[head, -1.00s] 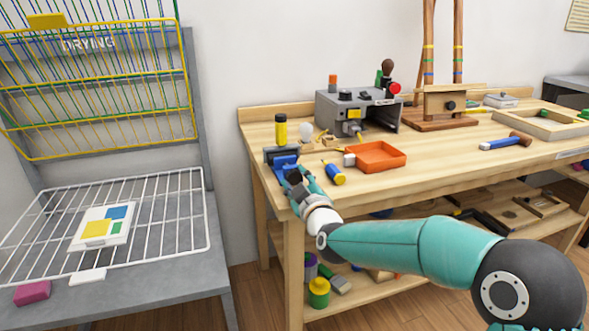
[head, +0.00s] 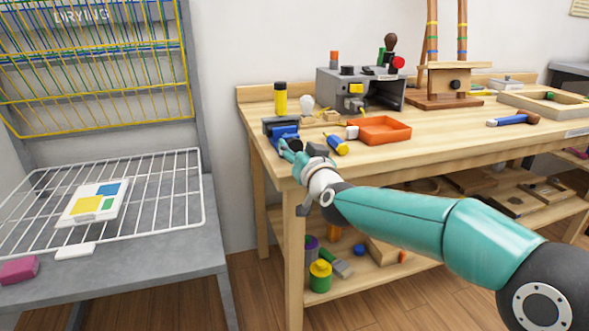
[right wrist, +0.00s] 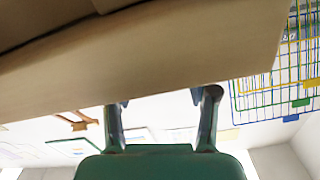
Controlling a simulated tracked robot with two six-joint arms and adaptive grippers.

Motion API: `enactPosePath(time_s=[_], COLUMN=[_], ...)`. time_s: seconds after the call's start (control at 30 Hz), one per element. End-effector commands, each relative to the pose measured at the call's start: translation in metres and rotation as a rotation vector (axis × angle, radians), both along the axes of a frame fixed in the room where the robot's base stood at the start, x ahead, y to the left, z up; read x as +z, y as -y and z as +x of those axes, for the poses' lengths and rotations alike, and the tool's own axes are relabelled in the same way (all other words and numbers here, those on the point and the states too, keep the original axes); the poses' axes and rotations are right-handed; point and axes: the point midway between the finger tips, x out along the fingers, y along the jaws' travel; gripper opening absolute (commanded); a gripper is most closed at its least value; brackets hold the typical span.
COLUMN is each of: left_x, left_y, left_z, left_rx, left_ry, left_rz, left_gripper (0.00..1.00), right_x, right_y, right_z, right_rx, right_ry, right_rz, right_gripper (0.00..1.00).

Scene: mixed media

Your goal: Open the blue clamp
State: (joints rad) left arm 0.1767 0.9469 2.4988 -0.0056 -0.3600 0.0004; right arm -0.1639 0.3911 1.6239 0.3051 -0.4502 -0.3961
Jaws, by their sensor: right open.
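The blue clamp (head: 284,132) sits at the left front corner of the wooden workbench, with a dark grey part behind its blue body. My right gripper (head: 301,150) is at the bench's front edge, just in front of and slightly right of the clamp. Its fingers are spread, with nothing seen between them. I cannot tell whether a finger touches the clamp. In the right wrist view the two spread fingers (right wrist: 160,98) point at a wooden surface, with small blue bits by their tips. The clamp is not clear there. My left gripper is not in view.
On the workbench (head: 450,132), a blue-and-yellow tube (head: 337,145) lies close right of the gripper, then an orange tray (head: 385,129). A yellow bottle (head: 280,99) stands behind the clamp. A grey machine (head: 350,90) stands further back. A drying rack (head: 150,172) is at the left.

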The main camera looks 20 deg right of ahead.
Motion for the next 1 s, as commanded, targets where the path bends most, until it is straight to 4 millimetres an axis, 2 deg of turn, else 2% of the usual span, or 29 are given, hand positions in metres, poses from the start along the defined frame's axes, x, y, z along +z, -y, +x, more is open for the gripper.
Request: enactPosePath(time_s=[0.03,0.1,0.2,0.8,1.0], left_x=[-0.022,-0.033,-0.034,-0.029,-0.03], left_y=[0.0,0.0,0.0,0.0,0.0], left_z=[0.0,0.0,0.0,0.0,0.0], left_rx=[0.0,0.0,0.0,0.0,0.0], left_ry=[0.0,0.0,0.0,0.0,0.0], left_rz=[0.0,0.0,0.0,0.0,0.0], left_gripper=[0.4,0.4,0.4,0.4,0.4], right_x=[-0.009,-0.008,-0.003,-0.005,-0.006], right_y=[0.0,0.0,0.001,-0.004,-0.004], right_z=[0.0,0.0,0.0,0.0,0.0], right_rx=[0.001,0.001,0.0,0.002,0.002], right_ry=[0.001,-0.006,-0.014,-0.024,-0.023], right_rz=[0.129,0.309,0.449,0.449,0.448], right_gripper=[0.58,0.58,0.58,0.58,0.25])
